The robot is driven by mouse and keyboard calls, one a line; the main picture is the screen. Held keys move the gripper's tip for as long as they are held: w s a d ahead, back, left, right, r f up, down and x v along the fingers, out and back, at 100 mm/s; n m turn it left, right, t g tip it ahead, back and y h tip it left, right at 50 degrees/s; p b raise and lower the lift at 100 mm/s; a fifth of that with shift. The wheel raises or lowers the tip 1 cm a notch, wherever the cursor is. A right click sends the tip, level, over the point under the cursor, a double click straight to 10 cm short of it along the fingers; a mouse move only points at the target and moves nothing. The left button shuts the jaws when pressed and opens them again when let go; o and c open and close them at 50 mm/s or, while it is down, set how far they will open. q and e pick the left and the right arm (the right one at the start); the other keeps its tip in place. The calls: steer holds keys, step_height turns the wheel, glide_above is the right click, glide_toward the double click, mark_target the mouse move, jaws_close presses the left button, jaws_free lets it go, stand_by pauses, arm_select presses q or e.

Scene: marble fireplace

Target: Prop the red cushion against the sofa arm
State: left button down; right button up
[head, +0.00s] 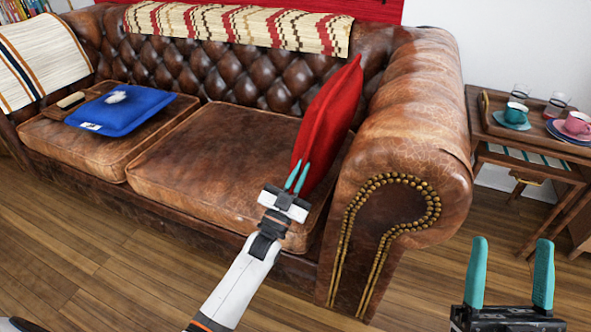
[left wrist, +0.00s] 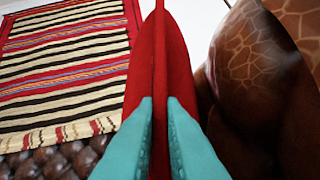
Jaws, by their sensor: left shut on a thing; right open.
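The red cushion (head: 326,115) stands on edge on the right seat of the brown leather sofa (head: 215,150). Its upper part leans right, close to the inner side of the sofa arm (head: 420,110); I cannot tell whether they touch. My left gripper (head: 298,178) is shut on the cushion's lower near edge. In the left wrist view the teal fingers (left wrist: 158,135) pinch the red cushion (left wrist: 160,60) along its seam, with the leather arm to its right. My right gripper (head: 510,273) is open and empty over the floor at the lower right.
A blue cushion (head: 118,110) with a small white thing on it lies on the left seat, beside a brown object. A side table (head: 490,130) right of the sofa bears a tray with cups and glasses. Striped throws cover the backrest (head: 240,24) and left arm (head: 45,60).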

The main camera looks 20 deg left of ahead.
steer(key=shift+s, duration=0.1)
stand_by(0.5)
steer(key=shift+s+d+r+t, duration=0.1)
steer(key=shift+s+r+t, duration=0.1)
steer(key=shift+s+t, duration=0.1)
